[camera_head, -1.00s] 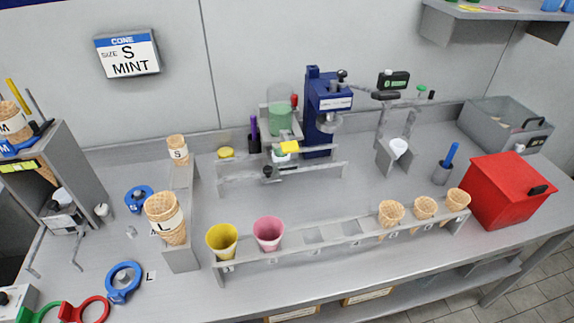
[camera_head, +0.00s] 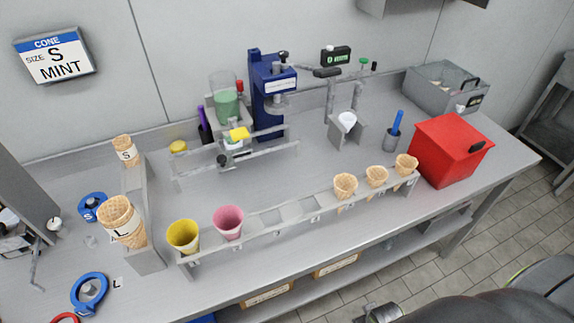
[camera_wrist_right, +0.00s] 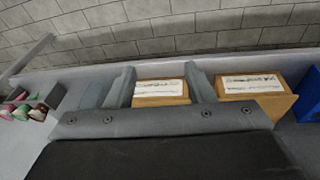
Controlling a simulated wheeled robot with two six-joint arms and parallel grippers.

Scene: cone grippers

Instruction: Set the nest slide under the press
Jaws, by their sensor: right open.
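The blue press (camera_head: 268,95) stands at the back of the counter, its head overhanging to the right. The nest slide appears to be the small carriage with a yellow knob (camera_head: 239,133) on a grey rail (camera_head: 270,144) in front of the press. It sits left of the press head, not under it. My right gripper (camera_wrist_right: 158,68) is open and empty in the right wrist view, over the lower shelf front with labelled wooden boxes beyond. Part of my right arm shows at the head view's lower right. My left gripper is not in view.
A front rack (camera_head: 290,220) holds a yellow cup (camera_head: 183,236), a pink cup (camera_head: 228,222) and small cones (camera_head: 376,177). A large cone (camera_head: 122,221) stands at left. A red box (camera_head: 448,150) and a grey bin (camera_head: 440,90) are at right. Labelled boxes (camera_wrist_right: 161,92) sit below.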

